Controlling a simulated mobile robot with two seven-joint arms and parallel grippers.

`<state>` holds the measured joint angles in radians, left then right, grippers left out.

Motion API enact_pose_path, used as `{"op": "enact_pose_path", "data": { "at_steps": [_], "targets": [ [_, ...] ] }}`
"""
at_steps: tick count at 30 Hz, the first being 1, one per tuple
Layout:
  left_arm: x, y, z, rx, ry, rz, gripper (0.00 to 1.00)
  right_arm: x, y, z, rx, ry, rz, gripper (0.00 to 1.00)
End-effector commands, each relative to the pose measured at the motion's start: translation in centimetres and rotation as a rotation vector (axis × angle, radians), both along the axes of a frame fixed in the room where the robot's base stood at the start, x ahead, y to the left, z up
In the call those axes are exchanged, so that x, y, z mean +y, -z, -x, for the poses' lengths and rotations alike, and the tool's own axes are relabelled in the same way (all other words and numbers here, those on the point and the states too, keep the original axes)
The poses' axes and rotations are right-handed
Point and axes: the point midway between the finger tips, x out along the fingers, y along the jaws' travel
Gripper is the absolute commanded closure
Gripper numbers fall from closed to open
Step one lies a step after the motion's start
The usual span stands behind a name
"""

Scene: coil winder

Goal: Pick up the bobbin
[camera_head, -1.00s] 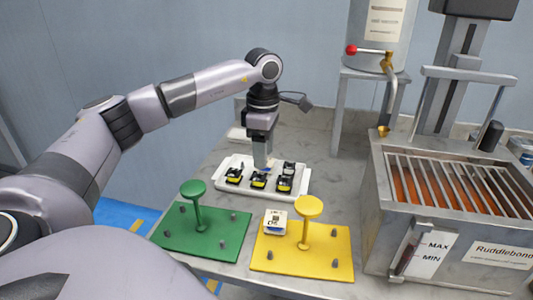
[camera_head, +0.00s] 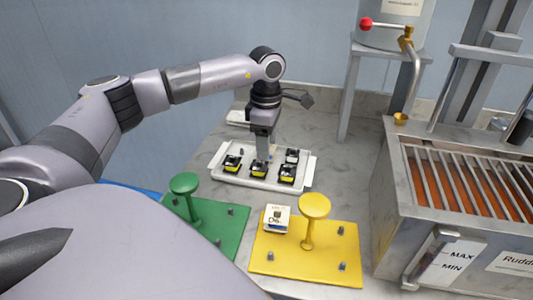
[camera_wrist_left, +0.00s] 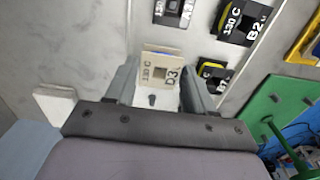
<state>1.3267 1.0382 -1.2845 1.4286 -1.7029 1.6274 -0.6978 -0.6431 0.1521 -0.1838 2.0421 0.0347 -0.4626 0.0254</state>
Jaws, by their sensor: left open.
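A white tray (camera_head: 312,172) on the bench holds several bobbins, most of them black and yellow, such as one at the tray's right front (camera_head: 287,173). My left gripper (camera_head: 262,158) points straight down over the tray's back-middle part. In the left wrist view, a cream bobbin (camera_wrist_left: 160,68) marked "130 C" and "D3" lies between the two open fingers of the left gripper (camera_wrist_left: 158,80); I see gaps beside it. In the head view the gripper hides most of that bobbin. My right gripper is not recognizable in either view.
A green plate (camera_head: 222,238) and a yellow plate (camera_head: 290,258), each with an upright knobbed post, stand in front of the tray. A white block (camera_head: 277,219) sits on the yellow plate. A grated metal tank (camera_head: 390,195) and a tap (camera_head: 408,45) stand to the right.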

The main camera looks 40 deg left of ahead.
Motion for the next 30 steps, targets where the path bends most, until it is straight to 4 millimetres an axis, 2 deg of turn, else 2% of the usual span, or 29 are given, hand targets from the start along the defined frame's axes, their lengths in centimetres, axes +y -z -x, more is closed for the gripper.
{"op": "enact_pose_path", "data": {
  "at_steps": [3,10,13,14,23,30],
  "targets": [
    [0.0,1.0,0.0,0.0,-0.001,0.0,0.47,0.0,0.2,0.0,0.0,-0.001,0.002,0.24],
    [0.0,1.1,0.0,-0.001,0.0,0.0,0.47,-0.1,0.0,-0.2,-0.006,-0.001,0.002,0.24],
    [0.0,1.0,0.0,-0.001,0.0,0.0,0.79,-0.1,-0.1,-0.3,-0.008,-0.001,0.002,0.24],
    [0.0,1.0,0.0,-0.001,0.0,0.0,0.84,-0.1,-0.1,-0.3,-0.008,-0.001,0.002,0.24],
    [0.0,0.9,0.0,-0.001,0.0,0.0,0.84,0.0,-0.1,-0.4,-0.009,-0.001,0.002,0.24],
    [0.0,-1.2,-0.1,-0.004,0.0,0.0,0.84,0.0,-0.5,-0.4,-0.009,-0.001,0.001,0.24]
  ]
}}
